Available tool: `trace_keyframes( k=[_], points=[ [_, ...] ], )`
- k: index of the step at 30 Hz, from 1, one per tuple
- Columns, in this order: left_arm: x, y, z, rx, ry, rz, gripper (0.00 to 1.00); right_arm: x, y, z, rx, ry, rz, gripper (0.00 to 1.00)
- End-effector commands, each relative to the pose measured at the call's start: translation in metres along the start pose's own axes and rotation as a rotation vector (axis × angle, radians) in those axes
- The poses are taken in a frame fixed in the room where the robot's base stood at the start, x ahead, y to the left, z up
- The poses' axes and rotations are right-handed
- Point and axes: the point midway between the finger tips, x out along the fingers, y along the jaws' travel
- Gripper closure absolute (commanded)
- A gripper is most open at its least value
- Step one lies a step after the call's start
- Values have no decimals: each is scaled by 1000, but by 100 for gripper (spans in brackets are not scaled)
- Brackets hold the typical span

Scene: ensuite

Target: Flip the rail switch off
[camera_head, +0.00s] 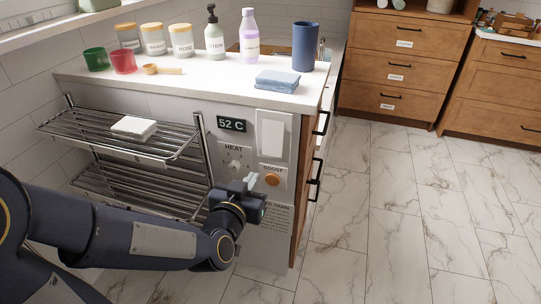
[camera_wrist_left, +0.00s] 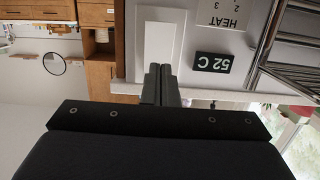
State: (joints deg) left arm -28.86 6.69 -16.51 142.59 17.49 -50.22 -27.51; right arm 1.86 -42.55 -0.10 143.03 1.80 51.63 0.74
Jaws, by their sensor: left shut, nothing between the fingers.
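A white rectangular rocker switch (camera_head: 272,135) sits in a plate on the grey end panel of the counter. Beside it is a dark display (camera_head: 231,124) reading 52 C. My left gripper (camera_head: 249,183) is shut and empty, below the rocker and in front of the panel, near the HEAT dial (camera_head: 235,165) and the orange BOOST button (camera_head: 271,180). In the left wrist view, which is upside down, the closed fingertips (camera_wrist_left: 158,70) overlap one end of the rocker plate (camera_wrist_left: 160,38). Contact cannot be told. My right gripper is not in view.
A chrome towel rack (camera_head: 130,145) with a white folded cloth (camera_head: 134,127) is left of the panel. Bottles, jars, cups and a blue towel (camera_head: 277,82) stand on the countertop (camera_head: 200,80). Dark drawer handles project at the right corner. The marble floor (camera_head: 400,210) is clear.

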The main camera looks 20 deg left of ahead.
Motion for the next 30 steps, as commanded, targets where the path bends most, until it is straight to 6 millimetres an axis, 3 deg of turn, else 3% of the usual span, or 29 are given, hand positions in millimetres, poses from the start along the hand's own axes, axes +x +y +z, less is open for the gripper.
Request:
trace_keyframes(
  k=[18,24,30],
  points=[
    [114,0,3,1,-1,-1,100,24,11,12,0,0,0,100],
    [133,0,2,0,-1,0,100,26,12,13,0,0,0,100],
    [136,0,1,0,-2,1,100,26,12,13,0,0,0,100]
  ],
)
